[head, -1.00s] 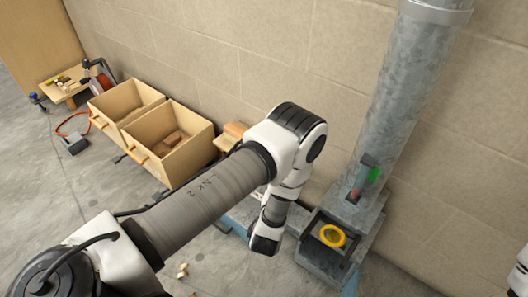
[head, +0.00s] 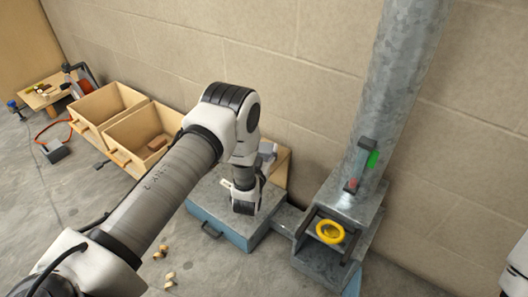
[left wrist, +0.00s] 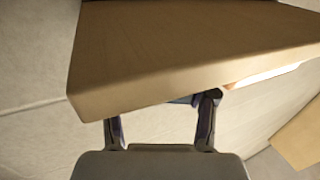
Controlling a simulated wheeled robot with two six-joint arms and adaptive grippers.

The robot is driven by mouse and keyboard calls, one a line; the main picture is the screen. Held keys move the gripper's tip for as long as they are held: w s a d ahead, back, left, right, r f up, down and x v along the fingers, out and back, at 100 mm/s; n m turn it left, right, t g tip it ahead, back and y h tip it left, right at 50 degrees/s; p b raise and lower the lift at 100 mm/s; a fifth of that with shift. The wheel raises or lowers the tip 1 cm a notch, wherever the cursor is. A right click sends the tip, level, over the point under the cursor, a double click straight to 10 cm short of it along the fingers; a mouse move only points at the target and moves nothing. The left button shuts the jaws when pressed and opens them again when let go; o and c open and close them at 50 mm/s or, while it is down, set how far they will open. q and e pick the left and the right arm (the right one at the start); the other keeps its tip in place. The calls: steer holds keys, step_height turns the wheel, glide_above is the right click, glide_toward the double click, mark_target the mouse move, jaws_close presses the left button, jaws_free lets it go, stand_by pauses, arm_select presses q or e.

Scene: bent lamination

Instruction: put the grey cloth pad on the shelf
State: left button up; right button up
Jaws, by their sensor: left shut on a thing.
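My left gripper (head: 267,153) is beyond my bent left wrist, close to a tan wooden shelf-like piece (head: 281,169) by the wall. In the left wrist view its two fingers (left wrist: 162,108) stand apart, and a wooden board (left wrist: 190,55) hides their tips. A small dark grey-blue bit (left wrist: 181,99), which looks like part of the grey cloth pad, shows between them under the board's edge. The rest of the pad is hidden. The gripper is shut on it. My right gripper is not in view.
A blue-sided grey box (head: 222,228) stands below my left wrist. A grey metal duct (head: 392,100) with a yellow ring (head: 330,231) at its base stands to the right. Wooden bins (head: 104,106) line the wall at left. Wood scraps (head: 170,278) lie on the floor.

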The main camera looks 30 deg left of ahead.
arm_select(q)
steer(key=shift+f, duration=0.15)
steer(key=o, duration=0.9)
steer(key=shift+r, duration=0.2)
steer(key=p+v, duration=0.5)
steer(key=v, duration=0.6)
steer(key=s+d+f+m+g+h, duration=0.1)
steer(key=s+d+f+g+h, duration=0.1)
steer(key=s+f+g, duration=0.8)
steer(key=s+g+h, duration=0.1)
steer(key=s+g, duration=0.1)
steer(key=s, duration=0.4)
steer(key=s+d+r+m+g, duration=0.1)
steer(key=s+g, duration=0.2)
steer(key=s, duration=0.4)
steer(key=s+d+g+h, duration=0.1)
steer(key=s+g, duration=0.1)
steer(key=s, duration=0.5)
steer(key=shift+d+r+g+h, duration=0.25)
steer(key=shift+r+g+h, duration=0.05)
